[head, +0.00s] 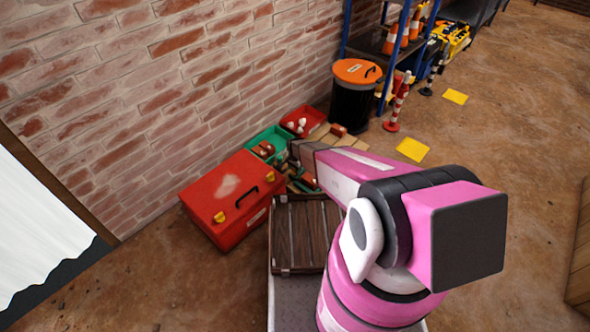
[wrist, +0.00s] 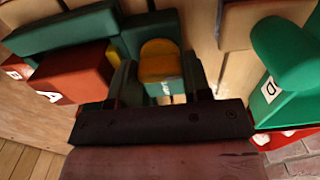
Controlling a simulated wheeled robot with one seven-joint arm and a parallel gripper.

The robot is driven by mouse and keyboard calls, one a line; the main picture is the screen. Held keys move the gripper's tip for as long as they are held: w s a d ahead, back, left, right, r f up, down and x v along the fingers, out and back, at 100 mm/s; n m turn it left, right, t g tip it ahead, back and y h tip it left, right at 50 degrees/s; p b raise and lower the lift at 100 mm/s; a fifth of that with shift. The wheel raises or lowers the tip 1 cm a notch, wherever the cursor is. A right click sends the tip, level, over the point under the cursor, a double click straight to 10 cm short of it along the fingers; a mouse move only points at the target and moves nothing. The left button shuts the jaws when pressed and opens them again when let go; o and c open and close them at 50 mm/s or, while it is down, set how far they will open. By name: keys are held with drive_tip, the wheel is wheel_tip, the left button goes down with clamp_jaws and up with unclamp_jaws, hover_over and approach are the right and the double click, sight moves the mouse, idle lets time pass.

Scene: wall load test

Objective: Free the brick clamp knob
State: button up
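In the wrist view a yellow-orange knob (wrist: 160,62) with a rounded top sits on a green clamp part (wrist: 70,32). The dark fingers of my gripper (wrist: 160,88) stand on either side of the knob. Whether they press on it or leave small gaps, I cannot tell. A red brick marked A (wrist: 72,82) lies left of the knob under the green bar. In the head view my arm reaches down to the clamp area (head: 300,182) by the wall and hides most of it; the knob is not visible there.
A second red block (wrist: 14,72) and a rounded green part marked D (wrist: 285,65) flank the clamp. In the head view a red toolbox (head: 225,210), green bin (head: 270,143), red bin (head: 310,118) and black bucket (head: 353,100) stand along the brick wall.

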drive_tip(key=shift+n, duration=0.3)
drive_tip(key=n, duration=0.8)
drive_tip(key=shift+n, duration=0.4)
drive_tip(key=n, duration=0.4)
drive_tip(key=shift+n, duration=2.2)
drive_tip(key=o, duration=0.9)
drive_tip(key=shift+r, duration=0.1)
wheel_tip(320, 180, up, 11)
drive_tip(key=shift+f, duration=0.15)
